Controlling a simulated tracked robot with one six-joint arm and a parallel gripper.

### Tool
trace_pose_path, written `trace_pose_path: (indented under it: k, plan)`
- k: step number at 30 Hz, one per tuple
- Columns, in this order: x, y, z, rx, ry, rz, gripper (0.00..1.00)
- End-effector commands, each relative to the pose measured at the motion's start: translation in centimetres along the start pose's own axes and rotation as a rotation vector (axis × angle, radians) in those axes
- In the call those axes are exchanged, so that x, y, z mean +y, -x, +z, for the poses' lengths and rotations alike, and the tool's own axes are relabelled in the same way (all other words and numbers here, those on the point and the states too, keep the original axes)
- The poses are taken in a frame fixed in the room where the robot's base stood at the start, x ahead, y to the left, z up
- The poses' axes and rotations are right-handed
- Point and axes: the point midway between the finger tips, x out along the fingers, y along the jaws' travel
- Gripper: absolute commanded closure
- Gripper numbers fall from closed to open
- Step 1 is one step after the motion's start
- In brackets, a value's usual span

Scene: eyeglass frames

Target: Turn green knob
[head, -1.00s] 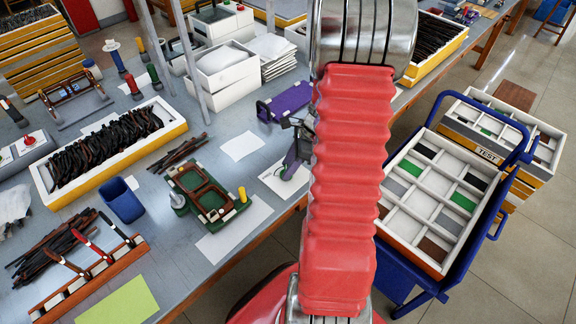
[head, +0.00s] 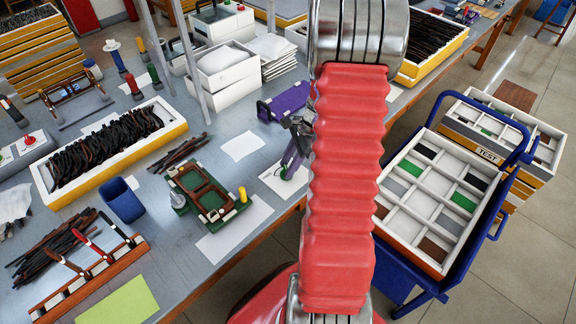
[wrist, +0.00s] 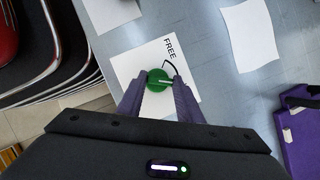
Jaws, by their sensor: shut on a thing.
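The green knob (wrist: 158,80) is round with a pale pointer bar across it. It sits on a white sheet marked "FREE" (wrist: 170,48). My gripper (wrist: 157,83) has its two purple fingers on either side of the knob and is shut on it. In the head view the purple fingers of my gripper (head: 290,164) reach down to the white sheet near the table edge. A small bit of the green knob shows at their tips (head: 284,174). The pointer lies roughly crosswise in the wrist view, aimed right. The red arm hides nearby table.
A purple fixture (head: 284,102) stands just behind the gripper. A green fixture with brown frames (head: 207,193) stands to the left. White sheets (head: 243,146) lie flat between them. The table edge and a blue cart (head: 407,284) are to the right.

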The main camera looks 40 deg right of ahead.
Motion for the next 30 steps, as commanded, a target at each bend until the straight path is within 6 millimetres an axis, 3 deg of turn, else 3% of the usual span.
trace_pose_path:
  k: [30]
  plan:
    - [-0.65,-0.36,0.63,0.003,0.886,0.365,0.90]
